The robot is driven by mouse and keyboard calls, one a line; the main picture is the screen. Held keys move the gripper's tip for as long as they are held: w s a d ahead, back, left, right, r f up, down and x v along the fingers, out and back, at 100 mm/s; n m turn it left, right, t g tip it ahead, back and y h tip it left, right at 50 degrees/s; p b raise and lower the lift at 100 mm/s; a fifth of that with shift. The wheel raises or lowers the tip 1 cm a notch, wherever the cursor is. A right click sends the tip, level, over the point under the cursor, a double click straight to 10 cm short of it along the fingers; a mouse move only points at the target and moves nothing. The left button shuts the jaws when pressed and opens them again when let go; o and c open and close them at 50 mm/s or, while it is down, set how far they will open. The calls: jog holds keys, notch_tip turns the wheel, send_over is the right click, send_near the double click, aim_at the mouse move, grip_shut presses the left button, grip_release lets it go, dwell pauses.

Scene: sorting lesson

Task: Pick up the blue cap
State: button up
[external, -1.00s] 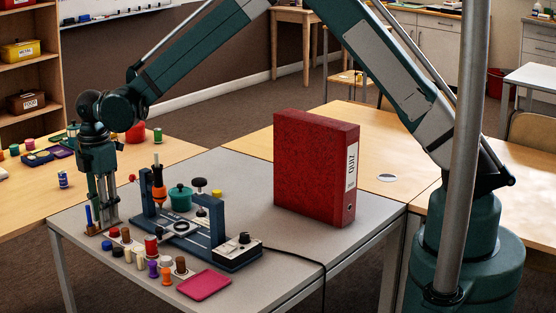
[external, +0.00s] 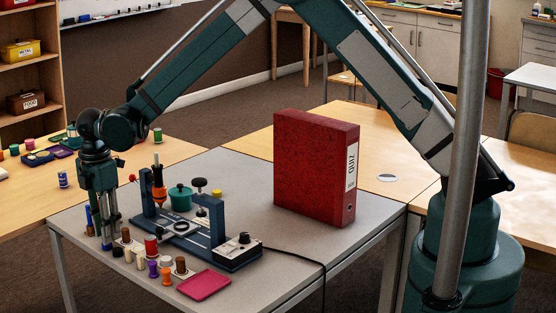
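My gripper (external: 107,236) points straight down at the left end of the grey table, with its fingers low over the front-left group of caps. The small blue cap (external: 106,246) shows at the tips of the fingers, mostly hidden by them. I cannot tell whether the fingers touch it or have closed on it. A slim, upright blue piece (external: 89,218) stands just left of the fingers.
Several caps and pegs stand close to the right, among them a red one (external: 151,246), a purple one (external: 153,269) and an orange one (external: 167,276). The dark blue press-like stand (external: 217,220) is behind them. A pink tray (external: 204,284) and a red binder (external: 312,170) are farther right.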

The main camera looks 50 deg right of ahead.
jog(key=shift+f, duration=1.45)
jog(key=c, duration=0.4)
jog(key=shift+o, duration=0.2)
jog(key=shift+r, duration=0.1)
notch_tip(320, 180, up, 10)
jog(key=p, duration=0.1)
jog(key=shift+p, duration=0.3)
